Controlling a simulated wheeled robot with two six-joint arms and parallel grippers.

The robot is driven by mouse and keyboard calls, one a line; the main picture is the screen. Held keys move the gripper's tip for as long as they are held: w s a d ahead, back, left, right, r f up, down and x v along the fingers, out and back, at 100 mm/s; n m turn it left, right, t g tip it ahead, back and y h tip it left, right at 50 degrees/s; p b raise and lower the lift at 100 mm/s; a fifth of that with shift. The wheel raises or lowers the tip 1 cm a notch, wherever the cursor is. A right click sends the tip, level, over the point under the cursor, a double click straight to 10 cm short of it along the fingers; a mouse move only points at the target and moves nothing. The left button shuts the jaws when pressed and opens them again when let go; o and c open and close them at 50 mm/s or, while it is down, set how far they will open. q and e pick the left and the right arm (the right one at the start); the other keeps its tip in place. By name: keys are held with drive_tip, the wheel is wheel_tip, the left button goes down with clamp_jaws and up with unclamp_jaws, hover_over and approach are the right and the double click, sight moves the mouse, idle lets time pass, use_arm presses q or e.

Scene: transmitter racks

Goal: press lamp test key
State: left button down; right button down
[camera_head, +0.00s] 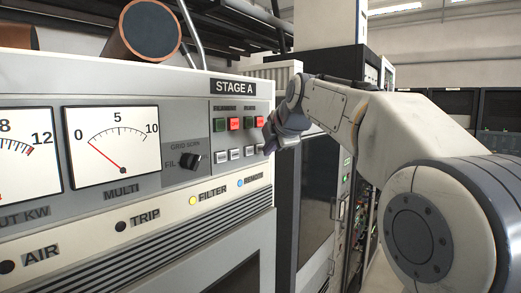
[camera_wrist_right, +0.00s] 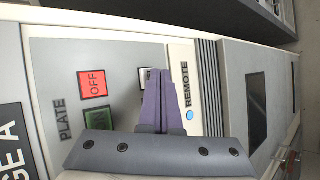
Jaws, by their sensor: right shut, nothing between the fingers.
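The rack panel marked STAGE A (camera_head: 233,87) carries green and red buttons with a row of small pale keys (camera_head: 235,154) below them. I cannot read which one is the lamp test key. My right gripper (camera_head: 268,140) is at the right end of this row, close to the panel. In the right wrist view its purple fingers (camera_wrist_right: 160,74) are shut and empty. Their tips overlap a pale key (camera_wrist_right: 145,76) and partly hide it; I cannot tell whether they touch it. My left gripper is not in view.
The red OFF button (camera_wrist_right: 93,84) and a green button (camera_wrist_right: 98,121) sit beside the fingers. A blue REMOTE lamp (camera_wrist_right: 190,115) is on the sill. A MULTI meter (camera_head: 112,140) and a rotary knob (camera_head: 190,160) are further left. A dark-doored cabinet (camera_head: 318,200) stands to the right.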

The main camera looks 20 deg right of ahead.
drive_tip(key=shift+w+a, duration=0.25)
drive_tip(key=shift+w, duration=0.05)
idle(0.4)
idle(0.3)
drive_tip(key=shift+s+d+b, duration=0.3)
drive_tip(key=shift+s+d, duration=0.2)
drive_tip(key=shift+s, duration=0.1)
drive_tip(key=s+d+b, duration=0.1)
drive_tip(key=s, duration=0.1)
drive_tip(key=s+d+b, duration=0.1)
drive_tip(key=s+d, duration=0.1)
idle(0.4)
idle(0.4)
